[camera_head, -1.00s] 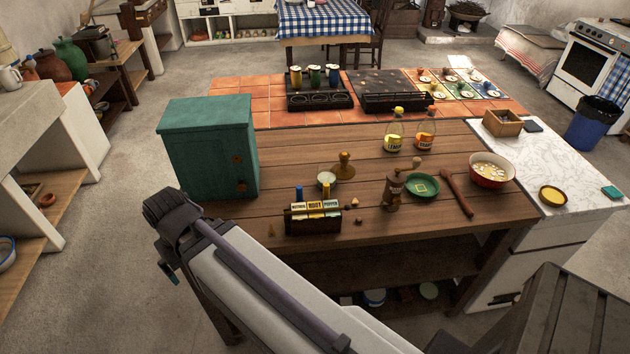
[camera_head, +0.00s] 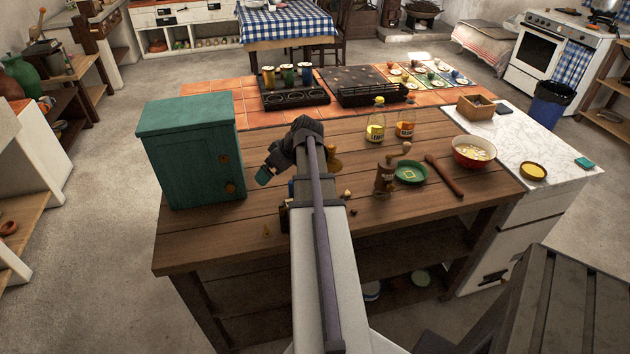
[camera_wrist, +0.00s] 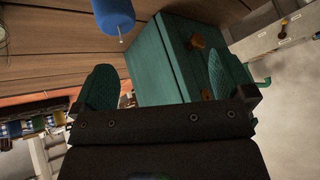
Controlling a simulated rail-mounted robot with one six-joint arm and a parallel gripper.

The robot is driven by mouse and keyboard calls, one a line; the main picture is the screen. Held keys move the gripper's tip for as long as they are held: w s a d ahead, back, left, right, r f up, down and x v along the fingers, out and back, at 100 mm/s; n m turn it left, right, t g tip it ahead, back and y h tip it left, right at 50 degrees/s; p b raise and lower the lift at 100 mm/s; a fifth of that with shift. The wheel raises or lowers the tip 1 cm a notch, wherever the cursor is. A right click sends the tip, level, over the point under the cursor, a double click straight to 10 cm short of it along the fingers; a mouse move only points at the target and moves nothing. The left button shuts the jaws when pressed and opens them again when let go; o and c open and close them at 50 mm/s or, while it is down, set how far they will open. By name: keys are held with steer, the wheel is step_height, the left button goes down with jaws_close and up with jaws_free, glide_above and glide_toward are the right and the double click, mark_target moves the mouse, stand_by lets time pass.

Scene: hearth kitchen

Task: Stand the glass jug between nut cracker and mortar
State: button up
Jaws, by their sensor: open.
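I cannot make out the glass jug, nut cracker or mortar for certain. A brass-coloured piece (camera_head: 333,160) stands on the wooden counter, partly hidden by my arm. A brown, mill-like wooden piece (camera_head: 384,179) stands to its right. A clear, rounded edge (camera_wrist: 3,36) shows at the left border of the wrist view; I cannot tell what it belongs to. My gripper (camera_head: 265,174) is above the counter, just right of the green cabinet (camera_head: 188,150).
A green dish (camera_head: 410,172), a wooden spoon (camera_head: 444,175), a red bowl (camera_head: 474,152) and two bottles (camera_head: 376,125) stand on the right of the counter (camera_head: 225,232). A blue cylinder (camera_wrist: 114,15) is near the gripper. The counter's front left is mostly clear.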

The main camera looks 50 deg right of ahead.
steer(key=s+d+t+h, duration=0.1)
steer(key=s+d, duration=0.5)
steer(key=d, duration=0.3)
steer(key=s+d+t+h, duration=0.1)
steer(key=s+d+t, duration=0.1)
steer(key=s+d, duration=0.45)
steer(key=w+f+b, duration=0.2)
steer(key=w+b, duration=0.1)
steer(key=w+d+f+b, duration=0.1)
steer(key=w+f+b, duration=0.1)
steer(key=shift+w, duration=0.1)
steer(key=shift+w+r, duration=0.1)
steer(key=shift+w, duration=0.1)
steer(key=b+x, duration=0.3)
steer(key=x, duration=0.2)
steer(key=shift+d+b, duration=0.15)
steer(key=shift+b, duration=0.15)
steer(key=c, duration=1.3)
steer(key=shift+o, duration=0.2)
step_height(320, 180, up, 11)
steer(key=p, duration=1.1)
steer(key=shift+p, duration=0.3)
